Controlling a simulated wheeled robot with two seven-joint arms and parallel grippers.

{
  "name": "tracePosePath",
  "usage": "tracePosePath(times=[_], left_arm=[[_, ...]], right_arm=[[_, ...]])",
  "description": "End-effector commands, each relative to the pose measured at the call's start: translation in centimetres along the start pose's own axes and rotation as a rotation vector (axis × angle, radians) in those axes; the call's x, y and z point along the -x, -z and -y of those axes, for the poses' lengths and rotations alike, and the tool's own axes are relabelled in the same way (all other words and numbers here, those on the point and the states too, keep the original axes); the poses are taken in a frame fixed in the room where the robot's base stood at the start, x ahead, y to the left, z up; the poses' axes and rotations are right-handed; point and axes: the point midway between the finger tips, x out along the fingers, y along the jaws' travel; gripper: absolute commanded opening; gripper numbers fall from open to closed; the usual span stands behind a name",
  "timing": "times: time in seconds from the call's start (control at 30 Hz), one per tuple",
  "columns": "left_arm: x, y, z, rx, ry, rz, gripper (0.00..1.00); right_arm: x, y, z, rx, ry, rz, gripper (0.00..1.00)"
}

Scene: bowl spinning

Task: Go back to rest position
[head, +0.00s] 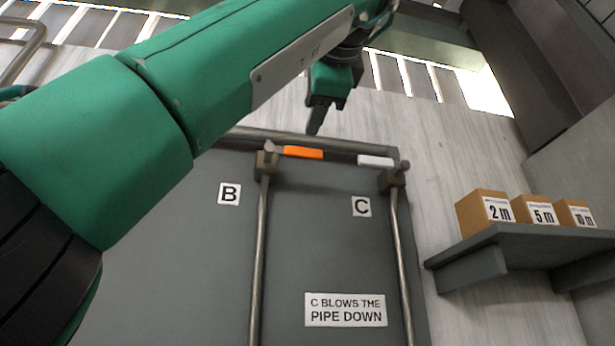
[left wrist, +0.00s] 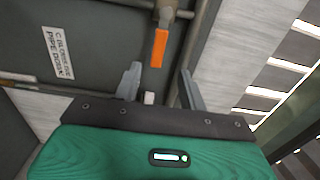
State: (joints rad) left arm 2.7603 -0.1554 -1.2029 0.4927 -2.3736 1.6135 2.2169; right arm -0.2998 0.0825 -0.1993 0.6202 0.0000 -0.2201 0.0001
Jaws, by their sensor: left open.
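My left arm crosses the head view from the left. Its left gripper (head: 316,128) is above the far end of a grey panel (head: 330,225), just beyond an orange block (head: 303,152). In the left wrist view its two fingers (left wrist: 160,75) are spread apart with nothing gripped. The orange block (left wrist: 159,48) shows ahead, between and beyond the fingertips. A white block (head: 375,160) lies on the panel's far edge; it also shows in the wrist view (left wrist: 149,98), lined up in the finger gap. My right gripper is not in view.
The panel carries labels B (head: 229,194) and C (head: 361,206), a sign reading "C blows the pipe down" (head: 346,310), and two metal rods (head: 260,255). Boxes marked 2 m (head: 486,212), 5 m (head: 527,215) and 10 m (head: 574,215) stand on a grey shelf (head: 520,240) at right.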

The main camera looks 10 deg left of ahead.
Motion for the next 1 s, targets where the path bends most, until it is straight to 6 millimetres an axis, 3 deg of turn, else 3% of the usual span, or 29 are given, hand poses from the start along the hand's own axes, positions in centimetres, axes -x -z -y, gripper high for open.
tracePosePath(times=[0.2, 1.0], left_arm=[[1.6, 0.0, 0.0, 0.000, 0.000, 0.000, 0.42], [1.7, 0.0, 0.0, 0.000, 0.000, 0.000, 0.42]], right_arm=[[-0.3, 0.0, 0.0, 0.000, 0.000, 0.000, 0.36], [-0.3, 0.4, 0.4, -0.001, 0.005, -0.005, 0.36]])
